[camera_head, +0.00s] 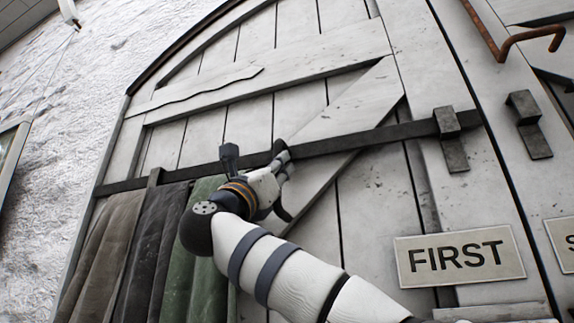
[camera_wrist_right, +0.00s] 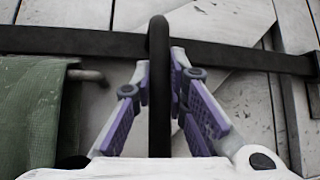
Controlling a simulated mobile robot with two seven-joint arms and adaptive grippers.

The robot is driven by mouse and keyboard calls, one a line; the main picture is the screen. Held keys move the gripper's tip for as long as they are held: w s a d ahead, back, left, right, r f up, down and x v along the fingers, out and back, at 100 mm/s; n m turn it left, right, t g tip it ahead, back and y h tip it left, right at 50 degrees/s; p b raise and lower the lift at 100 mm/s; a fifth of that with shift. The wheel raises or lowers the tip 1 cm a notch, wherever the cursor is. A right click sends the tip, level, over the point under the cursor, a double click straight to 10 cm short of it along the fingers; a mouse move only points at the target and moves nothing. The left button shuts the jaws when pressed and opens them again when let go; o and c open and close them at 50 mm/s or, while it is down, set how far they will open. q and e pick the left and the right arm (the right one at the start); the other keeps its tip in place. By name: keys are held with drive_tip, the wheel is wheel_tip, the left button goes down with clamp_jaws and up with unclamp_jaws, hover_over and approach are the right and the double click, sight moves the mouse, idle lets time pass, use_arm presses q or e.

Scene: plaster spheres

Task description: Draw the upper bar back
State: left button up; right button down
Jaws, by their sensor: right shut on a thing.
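The upper bar (camera_head: 350,141) is a long dark flat bar lying across the pale plank door. Its right end passes through a dark keeper (camera_head: 450,140) and stops short of a second keeper (camera_head: 527,123) beyond the door's edge. It also crosses the right wrist view (camera_wrist_right: 70,41). A dark upright loop handle (camera_wrist_right: 159,80) stands out from the bar. My right gripper (camera_head: 282,168) is at this handle, its purple-padded fingers on either side in the right wrist view (camera_wrist_right: 160,95), shut on it. My left gripper is not in view.
Grey, dark and green cloths (camera_head: 205,250) hang below the bar, left of my arm. A "FIRST" sign (camera_head: 460,255) is fixed low on the door. A rusty rod (camera_head: 510,43) sticks out at upper right. A rough white wall (camera_head: 70,100) is on the left.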

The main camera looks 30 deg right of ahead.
drive_tip(key=shift+w+a+t, duration=0.3)
drive_tip(key=shift+w+a, duration=0.1)
drive_tip(key=shift+a, duration=0.05)
drive_tip(key=c, duration=1.8)
unclamp_jaws()
drive_tip(key=shift+c, duration=0.2)
drive_tip(key=shift+o, duration=1.4)
drive_tip(key=shift+w+a, duration=0.15)
drive_tip(key=shift+w, duration=0.05)
drive_tip(key=shift+s, duration=0.1)
drive_tip(key=v, duration=1.2)
